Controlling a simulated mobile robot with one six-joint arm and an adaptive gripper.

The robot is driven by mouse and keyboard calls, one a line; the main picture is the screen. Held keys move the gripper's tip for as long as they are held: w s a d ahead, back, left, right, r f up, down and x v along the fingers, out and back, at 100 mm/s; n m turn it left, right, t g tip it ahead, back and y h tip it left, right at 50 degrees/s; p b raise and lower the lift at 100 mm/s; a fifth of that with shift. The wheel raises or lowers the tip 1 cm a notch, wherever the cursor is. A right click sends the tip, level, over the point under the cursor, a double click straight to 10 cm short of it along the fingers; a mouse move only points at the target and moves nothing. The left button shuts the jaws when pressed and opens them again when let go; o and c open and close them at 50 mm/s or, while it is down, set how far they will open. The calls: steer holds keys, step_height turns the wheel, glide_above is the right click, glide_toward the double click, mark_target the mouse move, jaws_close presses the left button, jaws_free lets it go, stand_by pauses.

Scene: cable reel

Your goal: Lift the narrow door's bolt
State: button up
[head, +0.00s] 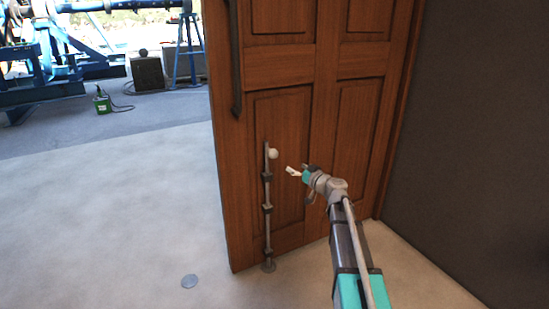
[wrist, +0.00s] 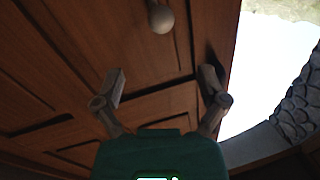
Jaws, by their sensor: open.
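The narrow door (head: 287,160) is brown panelled wood and fills the middle of the head view. Its bolt (head: 267,190) is a thin grey upright rod in brackets on the door's lower left, with a pale round knob (head: 273,154) near the top. The rod's foot is at floor level. My gripper (head: 291,171) is just right of and slightly below the knob, apart from it in the picture. In the wrist view the knob (wrist: 162,19) shows at the top, beyond the open, empty fingers (wrist: 163,80). The door wood fills much of that view.
A dark handle (head: 235,70) runs down the door's left edge. A dark wall (head: 470,130) stands at right.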

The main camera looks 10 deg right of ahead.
mark_target(277, 156)
steer(key=shift+a, duration=0.1)
steer(key=shift+x, duration=6.85)
jaws_close()
step_height(277, 156, up, 7)
steer(key=p, duration=0.7)
steer(key=shift+w+r, duration=0.15)
jaws_free()
steer(key=shift+s, duration=0.25)
